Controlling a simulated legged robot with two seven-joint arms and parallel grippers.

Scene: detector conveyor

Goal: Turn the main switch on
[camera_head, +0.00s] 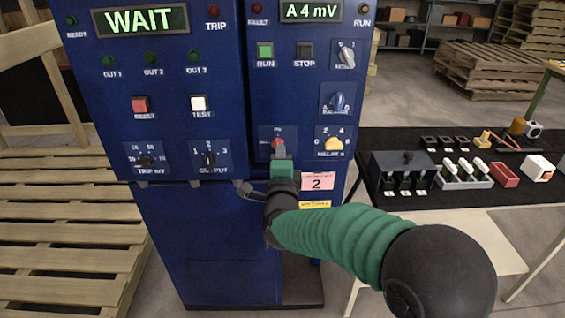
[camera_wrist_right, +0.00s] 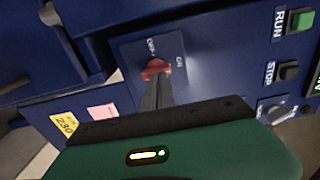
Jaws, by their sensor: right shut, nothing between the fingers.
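The red main switch (camera_head: 277,142) sits on a small blue plate low on the right-hand panel of the blue cabinet. It also shows in the right wrist view (camera_wrist_right: 156,67), with small white lettering beside it. My right gripper (camera_head: 279,152) is right in front of the switch and partly covers it. In the right wrist view its fingers (camera_wrist_right: 157,84) are together, with the tips at the red knob; I cannot tell whether they touch it. The knob's exact position is hard to read. The display (camera_head: 139,20) reads WAIT. My left gripper is out of view.
Above are the green RUN button (camera_head: 265,51), the STOP button (camera_head: 305,51) and several knobs, with the yellow DELAY knob (camera_head: 333,144) close by on the right. A black-topped table (camera_head: 455,208) with small parts stands at right. Wooden pallets (camera_head: 65,240) lie at left.

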